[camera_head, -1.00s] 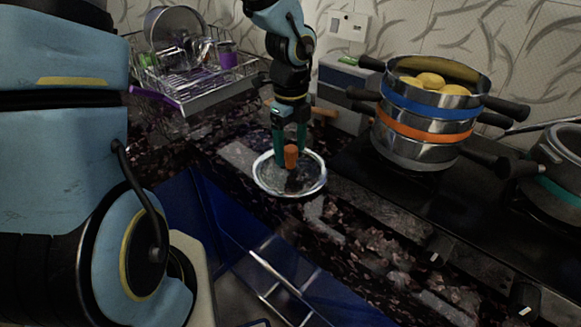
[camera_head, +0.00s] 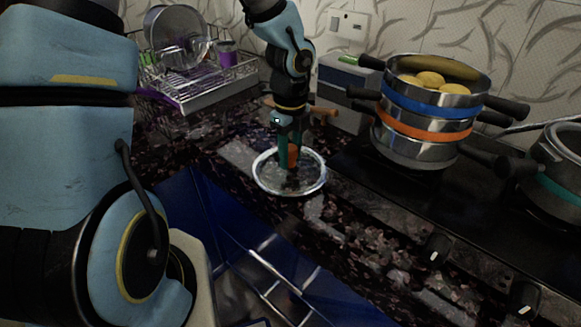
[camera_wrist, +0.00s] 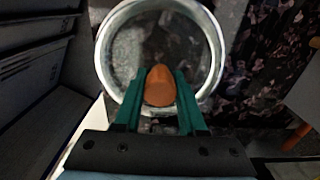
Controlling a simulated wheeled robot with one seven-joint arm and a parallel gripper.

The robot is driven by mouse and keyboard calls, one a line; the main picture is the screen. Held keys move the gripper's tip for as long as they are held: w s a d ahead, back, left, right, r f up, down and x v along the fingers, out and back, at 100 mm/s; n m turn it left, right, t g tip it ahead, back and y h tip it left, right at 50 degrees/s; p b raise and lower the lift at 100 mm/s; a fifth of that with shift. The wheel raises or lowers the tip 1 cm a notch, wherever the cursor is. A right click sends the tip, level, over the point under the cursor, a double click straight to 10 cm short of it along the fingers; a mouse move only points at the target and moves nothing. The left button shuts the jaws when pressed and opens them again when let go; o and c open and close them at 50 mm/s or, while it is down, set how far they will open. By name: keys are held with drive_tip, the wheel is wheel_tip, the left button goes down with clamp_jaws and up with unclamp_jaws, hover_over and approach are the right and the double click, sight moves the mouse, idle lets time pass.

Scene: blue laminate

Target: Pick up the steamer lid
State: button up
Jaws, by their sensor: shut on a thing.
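The steamer lid (camera_head: 312,181) is a round glass lid with a silver rim and an orange-brown knob (camera_head: 293,155). It lies on the dark speckled counter, or very close to it; I cannot tell for sure. My gripper (camera_head: 289,160) is above the lid's middle, pointing down, and is shut on the knob. In the wrist view the green fingers sit on both sides of the knob (camera_wrist: 160,86), and the lid's rim (camera_wrist: 102,52) circles beyond them. The fingers hide part of the knob in the head view.
A stacked steamer (camera_head: 420,131) with blue and orange bands holds yellow food on the stove at right. Another pot (camera_head: 553,165) stands at the far right. A dish rack (camera_head: 205,85) is behind at left. A grey box (camera_head: 345,90) stands behind my gripper.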

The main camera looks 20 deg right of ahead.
clamp_jaws()
idle(0.8)
